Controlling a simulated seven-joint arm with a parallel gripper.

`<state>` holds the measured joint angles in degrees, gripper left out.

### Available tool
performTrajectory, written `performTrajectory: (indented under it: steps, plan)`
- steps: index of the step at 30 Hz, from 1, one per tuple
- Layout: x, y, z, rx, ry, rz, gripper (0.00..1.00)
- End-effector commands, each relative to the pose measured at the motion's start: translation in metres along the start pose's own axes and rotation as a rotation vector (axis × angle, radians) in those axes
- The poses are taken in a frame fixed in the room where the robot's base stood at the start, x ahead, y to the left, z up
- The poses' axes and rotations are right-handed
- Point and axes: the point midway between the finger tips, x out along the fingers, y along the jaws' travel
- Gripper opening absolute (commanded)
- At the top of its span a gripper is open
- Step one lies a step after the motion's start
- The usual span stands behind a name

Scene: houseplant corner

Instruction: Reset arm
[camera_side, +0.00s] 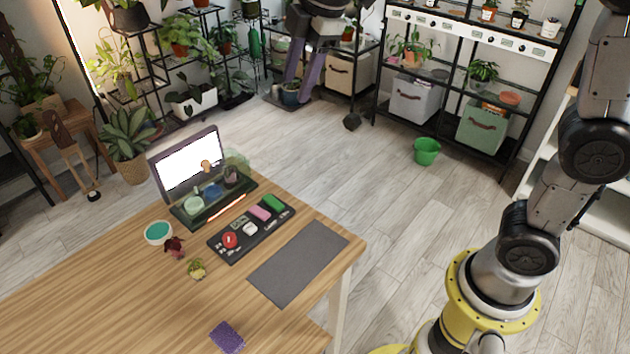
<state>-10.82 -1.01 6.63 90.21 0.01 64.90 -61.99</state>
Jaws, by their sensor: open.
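My gripper (301,82) hangs at the top middle of the side view, high above the floor and apart from the table. Its two long purple-grey fingers point down with a gap between them, and nothing shows held in them. The upper part of my arm leaves the frame at the top. The wooden table (90,300) fills the lower left, away from the gripper.
On the table are a teal-filled bowl (158,232), two small plants, a purple block (227,337), a grey mat (297,264), a dark tray (226,254) of small items and a framed white panel (190,170). Shelves line the back; a green bucket (426,151) stands on open floor.

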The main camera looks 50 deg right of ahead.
Motion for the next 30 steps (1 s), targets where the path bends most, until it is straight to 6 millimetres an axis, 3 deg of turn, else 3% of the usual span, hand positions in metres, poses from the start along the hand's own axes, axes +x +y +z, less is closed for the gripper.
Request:
performTrajectory:
  steps: [3,9,14,19,23,30]
  plan:
    - [-0.033,-0.03,0.035,0.147,0.016,0.06,0.51]
    - [-0.057,-0.093,0.086,0.432,0.047,0.139,0.51]
    - [-0.052,-0.15,0.121,0.692,0.076,0.184,0.51]
    - [-0.024,-0.201,0.144,0.966,0.095,0.185,0.51]
    - [-0.002,-0.219,0.151,1.131,0.08,0.152,0.51]
    - [-0.001,-0.216,0.15,1.254,0.1,0.155,0.51]
